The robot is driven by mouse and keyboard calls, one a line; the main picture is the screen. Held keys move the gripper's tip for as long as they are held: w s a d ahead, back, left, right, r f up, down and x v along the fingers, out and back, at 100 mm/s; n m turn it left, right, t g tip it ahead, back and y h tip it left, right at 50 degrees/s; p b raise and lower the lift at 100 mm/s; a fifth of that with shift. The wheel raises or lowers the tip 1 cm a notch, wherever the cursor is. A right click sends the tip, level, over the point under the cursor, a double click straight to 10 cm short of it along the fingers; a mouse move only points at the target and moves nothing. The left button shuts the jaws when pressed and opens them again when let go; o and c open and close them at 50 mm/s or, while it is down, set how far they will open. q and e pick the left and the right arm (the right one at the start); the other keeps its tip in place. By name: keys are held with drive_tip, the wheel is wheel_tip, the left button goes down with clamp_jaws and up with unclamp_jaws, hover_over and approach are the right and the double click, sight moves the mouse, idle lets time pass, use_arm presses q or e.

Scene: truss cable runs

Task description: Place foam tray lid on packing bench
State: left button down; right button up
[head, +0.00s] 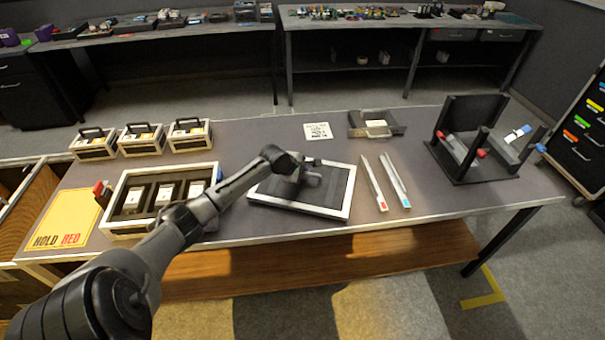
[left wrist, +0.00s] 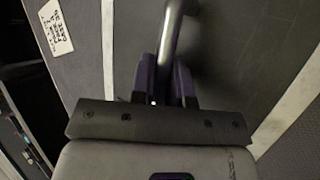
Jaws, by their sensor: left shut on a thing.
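The foam tray lid (head: 330,193) is a dark flat panel with a white border, at the middle front of the packing bench (head: 260,134). My left gripper (head: 308,173) is over the lid and shut on its grey handle. In the left wrist view the curved handle (left wrist: 172,40) runs up from between my left fingers (left wrist: 165,85), with the lid's white border strips on both sides. The lid lies about level, on or just above the bench; I cannot tell if it touches. My right gripper is not in view.
An open tray with dark foam compartments (head: 118,212) is left of the lid, partly behind my arm. A yellow hold mat (head: 62,222) lies further left. Two long strips (head: 374,185) lie close right, before a black stand (head: 470,172). A printed card (head: 318,131) lies behind.

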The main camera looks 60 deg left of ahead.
use_arm(q)
drive_tip(key=c, duration=1.5)
unclamp_jaws()
drive_tip(key=shift+f, duration=0.1)
drive_tip(key=o, duration=0.4)
